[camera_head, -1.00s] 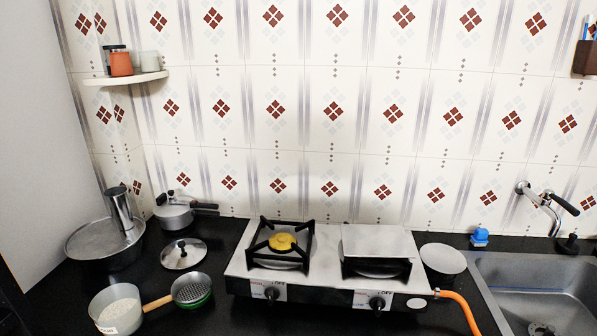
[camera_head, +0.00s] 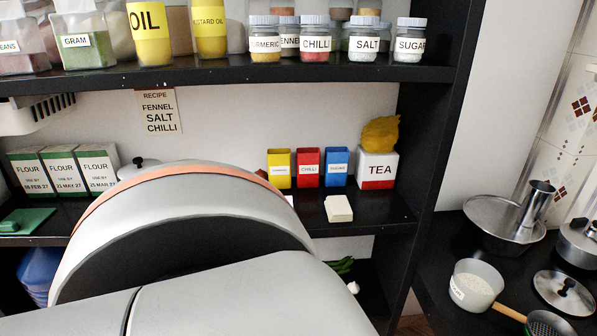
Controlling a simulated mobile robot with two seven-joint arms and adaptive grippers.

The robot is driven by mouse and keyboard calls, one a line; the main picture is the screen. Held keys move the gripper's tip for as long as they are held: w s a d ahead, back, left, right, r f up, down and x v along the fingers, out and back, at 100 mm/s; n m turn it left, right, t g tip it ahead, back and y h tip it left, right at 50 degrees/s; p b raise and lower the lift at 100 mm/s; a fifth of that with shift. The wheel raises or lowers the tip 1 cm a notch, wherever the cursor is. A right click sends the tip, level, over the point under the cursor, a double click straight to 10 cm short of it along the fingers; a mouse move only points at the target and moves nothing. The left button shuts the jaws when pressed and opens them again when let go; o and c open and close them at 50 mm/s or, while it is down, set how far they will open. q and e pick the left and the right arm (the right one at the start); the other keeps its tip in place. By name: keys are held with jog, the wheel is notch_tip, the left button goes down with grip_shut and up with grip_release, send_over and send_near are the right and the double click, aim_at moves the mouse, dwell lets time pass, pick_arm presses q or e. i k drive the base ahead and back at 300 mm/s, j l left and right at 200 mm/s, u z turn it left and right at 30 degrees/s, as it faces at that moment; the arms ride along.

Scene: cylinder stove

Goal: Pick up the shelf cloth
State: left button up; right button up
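A crumpled yellow cloth (camera_head: 381,133) lies on top of the white and red TEA box (camera_head: 377,169), at the right end of the middle shelf (camera_head: 370,212). It is close to the black upright side of the shelf unit. A large grey link of my own arm fills the lower left and middle of the view and hides part of the middle and lower shelves. Neither of my grippers is in view, so nothing shows of their fingers.
Yellow, red and blue boxes (camera_head: 308,167) stand left of the TEA box, with a pale block (camera_head: 339,208) in front. Labelled jars (camera_head: 315,38) line the shelf above. FLOUR boxes (camera_head: 59,171) stand at left. A pan (camera_head: 476,283) sits on the right counter.

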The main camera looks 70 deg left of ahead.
aim_at(338, 209)
jog(key=l+u, duration=0.15)
jog(key=u, duration=1.8)
jog(key=i+j+u, duration=0.1)
jog(key=j, duration=0.25)
jog(key=i, duration=0.05)
